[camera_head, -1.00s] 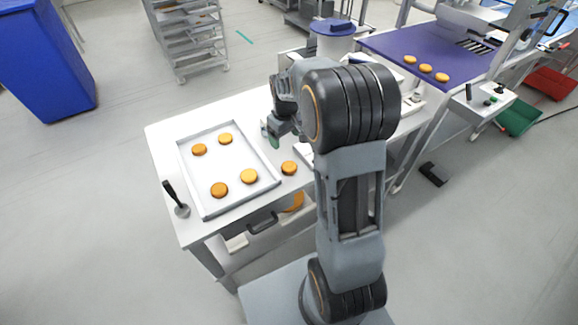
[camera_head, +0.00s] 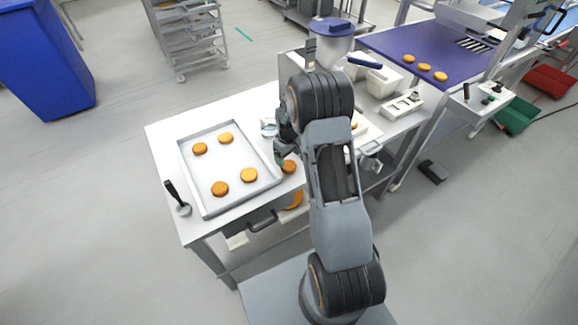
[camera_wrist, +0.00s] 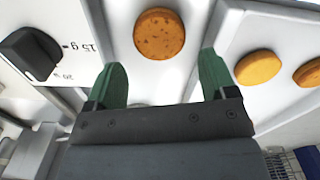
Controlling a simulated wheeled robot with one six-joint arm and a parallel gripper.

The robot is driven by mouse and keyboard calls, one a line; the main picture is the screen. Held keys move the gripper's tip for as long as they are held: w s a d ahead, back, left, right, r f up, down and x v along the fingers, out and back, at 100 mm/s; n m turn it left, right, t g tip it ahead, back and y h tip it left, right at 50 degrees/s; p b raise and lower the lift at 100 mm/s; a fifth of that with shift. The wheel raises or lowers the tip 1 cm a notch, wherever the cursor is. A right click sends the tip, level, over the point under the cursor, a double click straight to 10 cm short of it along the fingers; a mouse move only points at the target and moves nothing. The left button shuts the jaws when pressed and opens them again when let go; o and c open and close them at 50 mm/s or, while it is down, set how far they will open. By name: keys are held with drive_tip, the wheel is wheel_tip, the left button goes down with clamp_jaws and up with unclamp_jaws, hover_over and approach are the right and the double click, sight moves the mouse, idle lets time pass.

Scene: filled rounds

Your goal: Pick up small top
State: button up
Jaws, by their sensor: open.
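A small round golden-brown top (camera_head: 289,167) lies on the white table just right of the tray, partly hidden by my gripper in the head view. In the wrist view a speckled brown round (camera_wrist: 159,34), apparently this top, lies just beyond and between my fingertips. My gripper (camera_wrist: 163,70) has its two green fingers spread wide, with nothing between them. In the head view my gripper (camera_head: 281,158) is low over the table beside the tray's right edge. Whether a finger touches the top cannot be told.
The metal tray (camera_head: 203,207) holds several similar rounds, two of which show in the wrist view (camera_wrist: 257,67). A black-handled tool (camera_head: 177,197) lies left of it. A black knob (camera_wrist: 30,53) with gram marks is at the wrist view's left. More rounds lie on a purple surface (camera_head: 390,45).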

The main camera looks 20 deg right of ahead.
sight(288, 164)
drive_tip(key=shift+f+p, duration=0.7)
drive_tip(key=shift+f, duration=1.75)
drive_tip(key=c, duration=0.4)
drive_tip(key=shift+c, duration=0.2)
